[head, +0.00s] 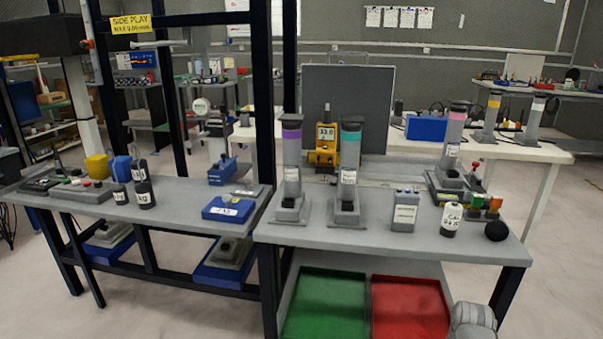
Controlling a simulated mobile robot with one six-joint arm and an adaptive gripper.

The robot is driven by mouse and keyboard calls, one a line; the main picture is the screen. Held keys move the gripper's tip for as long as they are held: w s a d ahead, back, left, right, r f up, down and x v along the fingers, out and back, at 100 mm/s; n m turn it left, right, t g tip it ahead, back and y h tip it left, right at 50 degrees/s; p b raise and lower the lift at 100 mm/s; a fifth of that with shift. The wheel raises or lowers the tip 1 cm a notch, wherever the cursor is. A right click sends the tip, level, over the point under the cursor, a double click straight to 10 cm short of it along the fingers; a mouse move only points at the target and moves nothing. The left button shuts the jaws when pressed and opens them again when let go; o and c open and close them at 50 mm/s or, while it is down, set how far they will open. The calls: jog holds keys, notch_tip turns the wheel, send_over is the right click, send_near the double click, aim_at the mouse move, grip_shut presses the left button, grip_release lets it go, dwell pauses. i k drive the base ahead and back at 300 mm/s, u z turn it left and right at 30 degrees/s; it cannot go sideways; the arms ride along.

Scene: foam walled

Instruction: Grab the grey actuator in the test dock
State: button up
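Several upright grey cylinders that look like actuators show in the head view. One with a purple band (291,170) and one with a teal band (349,170) stand in grey bases at the front of the grey bench. One with a pink band (452,140) stands at the bench's right rear in a larger dark-grey fixture (447,188), beside a small red-topped part. This fixture looks like the test dock, but I read no label naming it. Two more, with a yellow band (491,115) and a white band (535,120), stand on the white table behind.
A labelled grey box (405,208), a white-labelled cylinder (450,220), a black ball (497,231) and red-green blocks (492,204) occupy the bench's right front. Green (325,305) and red (410,305) trays sit below. A dark upright frame (263,100) stands left of the purple-banded cylinder.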

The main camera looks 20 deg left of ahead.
aim_at(446, 178)
jog(key=z, duration=0.05)
jog(key=k, duration=1.05)
jog(key=u, duration=0.9)
jog(key=i, duration=1.05)
jog(key=z, duration=0.05)
